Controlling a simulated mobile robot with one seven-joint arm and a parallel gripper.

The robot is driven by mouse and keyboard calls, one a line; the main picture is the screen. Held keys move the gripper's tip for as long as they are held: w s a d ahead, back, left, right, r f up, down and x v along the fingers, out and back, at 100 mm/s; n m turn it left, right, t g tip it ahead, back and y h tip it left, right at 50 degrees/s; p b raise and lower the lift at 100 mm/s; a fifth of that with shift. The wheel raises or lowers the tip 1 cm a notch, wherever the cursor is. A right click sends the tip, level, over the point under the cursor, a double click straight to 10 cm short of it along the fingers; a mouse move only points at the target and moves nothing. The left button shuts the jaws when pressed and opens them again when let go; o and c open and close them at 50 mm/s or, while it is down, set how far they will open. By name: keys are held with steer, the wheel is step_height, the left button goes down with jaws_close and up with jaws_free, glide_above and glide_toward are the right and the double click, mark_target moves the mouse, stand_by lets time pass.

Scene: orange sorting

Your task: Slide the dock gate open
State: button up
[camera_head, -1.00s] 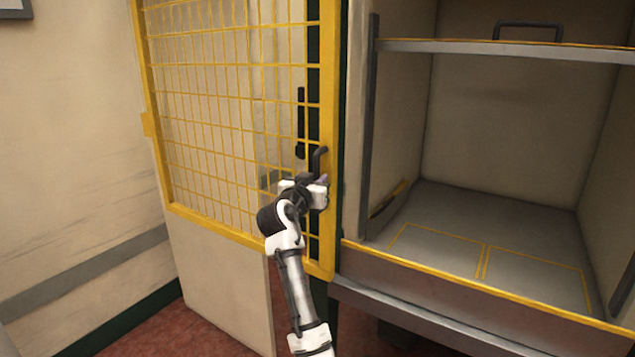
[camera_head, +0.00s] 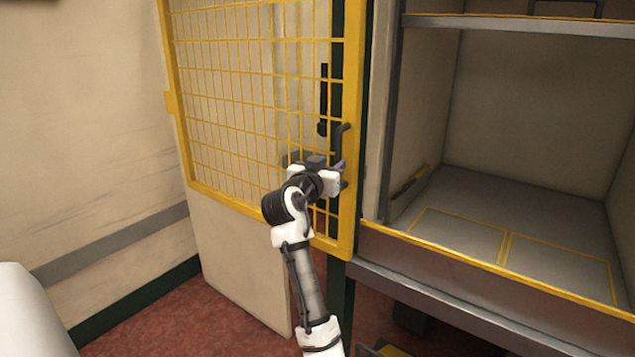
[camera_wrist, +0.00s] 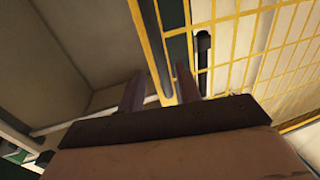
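The dock gate (camera_head: 354,90) is a yellow-framed wire mesh panel, standing left of the open bay. Its dark upright handle (camera_head: 340,142) is on the right-hand frame bar. My gripper (camera_head: 338,170) is at the lower part of this handle. In the wrist view, the two fingers of my gripper (camera_wrist: 160,80) stand apart, and the handle (camera_wrist: 151,45) runs down between them with gaps visible on both sides. The gate mesh (camera_wrist: 228,14) fills the upper right there. Contact at the lower handle end is hidden by the gripper body.
The open bay (camera_head: 520,200) with a grey floor and yellow outlines lies to the right. Its yellow-edged front lip (camera_head: 480,262) juts out beside my arm. A shelf (camera_head: 520,23) crosses its top. A bare wall (camera_head: 80,130) is at left, above red floor (camera_head: 190,315).

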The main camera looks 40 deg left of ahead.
steer(key=b+v, duration=0.1)
steer(key=v, duration=0.7)
